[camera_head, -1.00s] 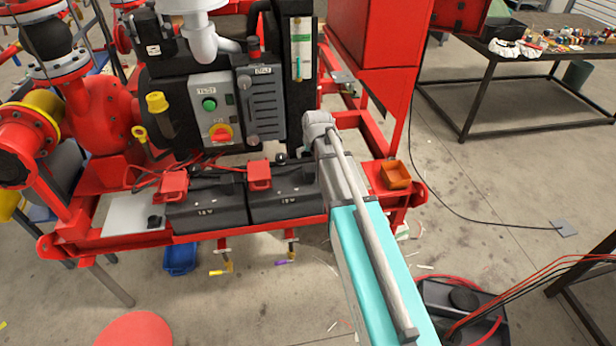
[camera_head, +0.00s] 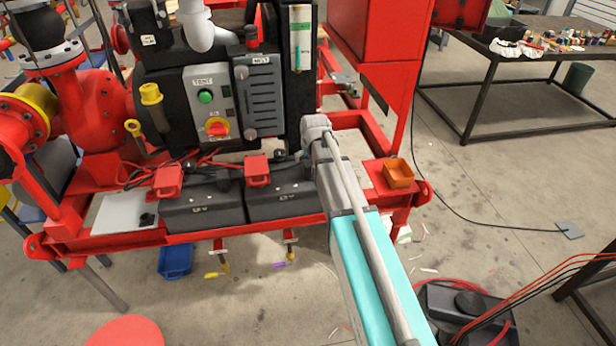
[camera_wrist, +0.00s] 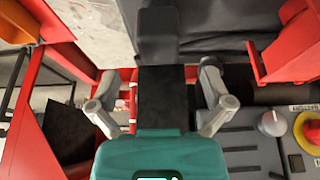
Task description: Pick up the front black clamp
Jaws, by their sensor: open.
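In the wrist view a black clamp (camera_wrist: 160,95) lies between the two grey fingers of my gripper (camera_wrist: 161,98), with a dark grey part stretching up from it. The fingers are spread, one on each side, with a visible gap to it; I cannot tell how far below them it lies. In the head view my arm covers my gripper and the right end of the right black battery (camera_head: 285,196), so the clamp cannot be made out there.
A red clamp (camera_wrist: 288,48) sits close to the right finger; it also shows in the head view (camera_head: 257,170). Another red clamp (camera_head: 168,180) is on the left battery. The control panel (camera_wrist: 250,140) and red skid frame (camera_wrist: 30,140) are nearby. An orange bin (camera_head: 398,173) stands right.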

